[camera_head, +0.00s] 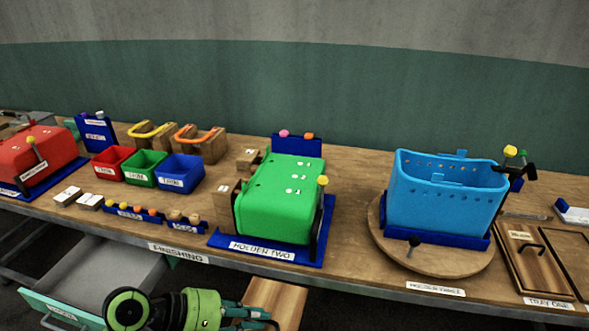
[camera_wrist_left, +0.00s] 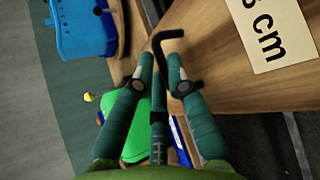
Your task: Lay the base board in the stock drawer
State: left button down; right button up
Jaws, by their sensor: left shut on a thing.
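The base board, a wooden board (camera_head: 277,302), hangs at the bottom centre of the head view, in front of the table edge. In the left wrist view the board (camera_wrist_left: 215,75) fills the upper right, with a white label ending in "cm". My left gripper (camera_head: 268,318) is at the board's left side. In the left wrist view its two teal fingers (camera_wrist_left: 160,75) are shut on the board's black bent handle (camera_wrist_left: 168,36). The stock drawer (camera_head: 100,280) stands open at lower left, left of the board. Its grey inside looks empty where visible; my arm hides part.
Red, green and blue bins (camera_head: 180,174) stand between. A lidded wooden tray (camera_head: 535,262) lies at right.

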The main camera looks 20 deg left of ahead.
aim_at(75, 292)
jog(key=j+u, duration=0.1)
jog(key=j, duration=0.95)
jog(key=i+j, duration=0.1)
jog(key=j, duration=1.4)
jog(key=i+j+u, duration=0.1)
jog(key=j, duration=0.35)
